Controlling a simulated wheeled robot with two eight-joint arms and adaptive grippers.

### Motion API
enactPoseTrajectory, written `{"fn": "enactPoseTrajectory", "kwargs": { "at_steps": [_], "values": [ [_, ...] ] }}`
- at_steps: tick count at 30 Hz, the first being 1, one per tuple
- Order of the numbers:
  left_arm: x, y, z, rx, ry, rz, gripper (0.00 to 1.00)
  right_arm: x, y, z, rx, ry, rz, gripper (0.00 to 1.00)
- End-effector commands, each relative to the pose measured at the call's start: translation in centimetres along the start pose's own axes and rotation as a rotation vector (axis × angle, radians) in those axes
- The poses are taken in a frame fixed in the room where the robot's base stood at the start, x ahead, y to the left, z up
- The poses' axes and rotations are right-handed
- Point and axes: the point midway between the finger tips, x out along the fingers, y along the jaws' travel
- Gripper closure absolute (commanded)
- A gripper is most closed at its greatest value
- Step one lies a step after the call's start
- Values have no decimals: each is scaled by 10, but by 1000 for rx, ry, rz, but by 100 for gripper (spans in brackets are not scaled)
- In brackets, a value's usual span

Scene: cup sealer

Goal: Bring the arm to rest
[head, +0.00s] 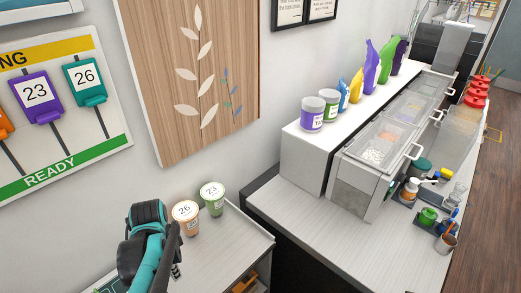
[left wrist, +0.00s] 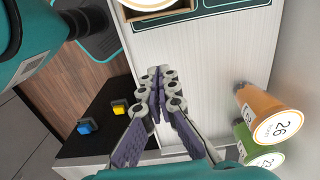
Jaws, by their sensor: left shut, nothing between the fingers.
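My left gripper (left wrist: 155,82) is shut and empty in the left wrist view, its fingertips together over the pale counter. In the head view my teal and black left arm rises at the lower left, and the gripper (head: 175,270) is only partly visible there. An orange cup with lid number 26 (head: 186,217) stands on the counter to the right of the arm, apart from it. A green cup numbered 23 (head: 213,198) stands beside it. In the left wrist view the orange cup (left wrist: 262,115) and the green cup (left wrist: 243,137) are at the right. My right gripper is out of view.
A wall board with number tags (head: 50,105) hangs at the left. A wooden leaf panel (head: 195,70) is behind the cups. At the right, a counter (head: 310,235) bears topping bins, tubs, pouches and bottles. A yellow button (left wrist: 119,107) and a blue button (left wrist: 87,127) show in the left wrist view.

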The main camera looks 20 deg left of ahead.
Motion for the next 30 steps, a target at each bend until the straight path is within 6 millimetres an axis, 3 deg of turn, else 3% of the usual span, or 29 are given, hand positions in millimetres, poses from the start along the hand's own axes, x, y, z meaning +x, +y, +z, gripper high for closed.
{"fn": "enactPoseTrajectory", "kwargs": {
  "at_steps": [4,7,12,16,21,30],
  "values": [
    [12,8,-16,-21,27,-40,100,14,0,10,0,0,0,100],
    [32,26,-46,-74,98,-110,100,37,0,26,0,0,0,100],
    [63,74,-104,-206,320,-191,100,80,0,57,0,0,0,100],
    [75,110,-133,-295,484,-174,100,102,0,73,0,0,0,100],
    [77,137,-151,-362,602,-128,100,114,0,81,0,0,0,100],
    [76,139,-152,-370,611,-122,100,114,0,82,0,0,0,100]
  ]
}}
